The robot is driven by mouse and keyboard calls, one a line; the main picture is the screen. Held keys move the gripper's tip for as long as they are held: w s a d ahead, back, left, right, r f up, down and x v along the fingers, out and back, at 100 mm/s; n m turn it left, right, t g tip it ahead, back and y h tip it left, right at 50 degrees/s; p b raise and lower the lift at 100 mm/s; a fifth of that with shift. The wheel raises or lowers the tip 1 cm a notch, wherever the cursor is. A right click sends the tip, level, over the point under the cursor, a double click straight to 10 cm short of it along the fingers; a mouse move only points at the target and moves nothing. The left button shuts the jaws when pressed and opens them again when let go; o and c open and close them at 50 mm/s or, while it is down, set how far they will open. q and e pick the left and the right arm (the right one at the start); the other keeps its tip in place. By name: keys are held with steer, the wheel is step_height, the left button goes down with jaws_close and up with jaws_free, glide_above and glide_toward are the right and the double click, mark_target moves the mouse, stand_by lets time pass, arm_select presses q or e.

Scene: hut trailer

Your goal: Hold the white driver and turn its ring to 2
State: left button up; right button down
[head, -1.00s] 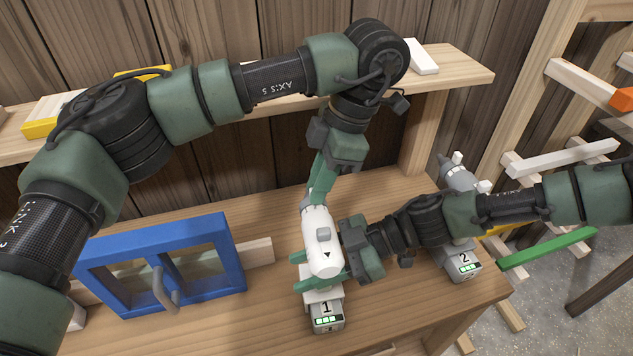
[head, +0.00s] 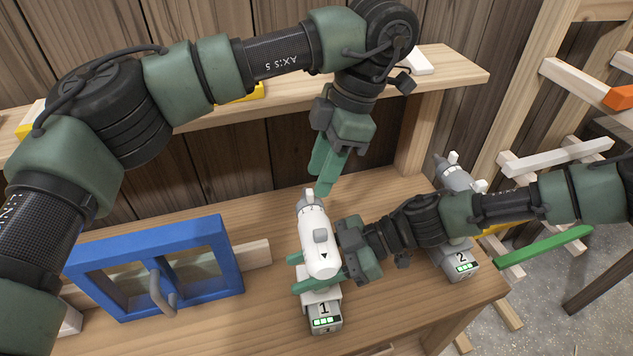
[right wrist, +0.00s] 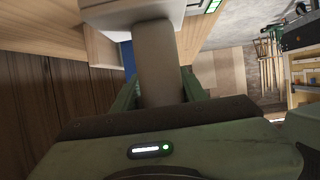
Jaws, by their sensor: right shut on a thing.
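The white driver (head: 318,245) stands on the bench with its grey nose toward the wall. A black triangle marks its top, and its battery (head: 324,317) shows a 1. The ring (head: 308,200) is at the grey nose; its numbers are too small to read. My right gripper (head: 297,273) is shut around the driver's handle from the right; in the right wrist view the handle (right wrist: 158,65) is between the fingers. My left gripper (head: 325,181) is above and just behind the nose, apart from it, its fingers slightly spread and empty.
A blue frame with a grey handle (head: 155,265) stands at the left. A grey driver (head: 457,225) with a battery marked 2 stands at the right, behind my right arm. A wooden shelf (head: 455,77) runs along the wall. Bare bench lies in front of the blue frame.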

arm_select(q)
steer(key=v, duration=0.8)
steer(key=shift+r, duration=0.25)
steer(key=shift+d, duration=0.15)
arm_select(e)
steer(key=c, duration=0.7)
jaws_free()
